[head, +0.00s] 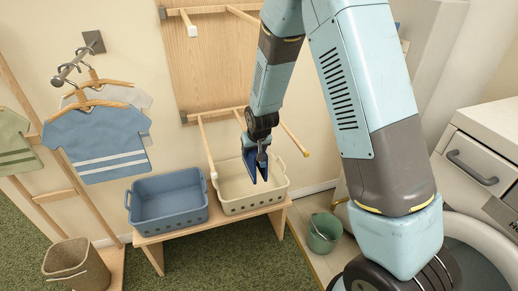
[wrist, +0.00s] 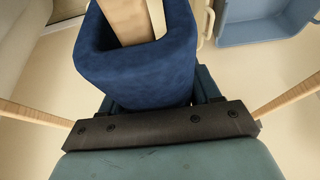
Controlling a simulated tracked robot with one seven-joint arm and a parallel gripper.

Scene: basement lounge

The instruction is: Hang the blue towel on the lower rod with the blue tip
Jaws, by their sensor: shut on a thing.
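My gripper (head: 261,160) is shut on the dark blue towel (head: 250,167), over the cream basket in the head view. In the wrist view the towel (wrist: 150,78) is folded in a U shape beyond my gripper (wrist: 155,103). Pale wood (wrist: 128,20) shows inside the fold; I cannot tell whether it is a rod or the bench. Of the lower rods, the left one (head: 207,150) has a pale tip and the right one (head: 293,138) a yellow tip. The middle rod (head: 239,118) runs behind my arm; its tip is hidden. No blue tip is visible.
The cream basket (head: 224,207) and a blue basket (head: 171,219) stand on a wooden bench (head: 238,218). Upper rods (head: 188,22) project above. Shirts (head: 98,140) hang at left. A green bucket (head: 323,235) stands on the floor at right.

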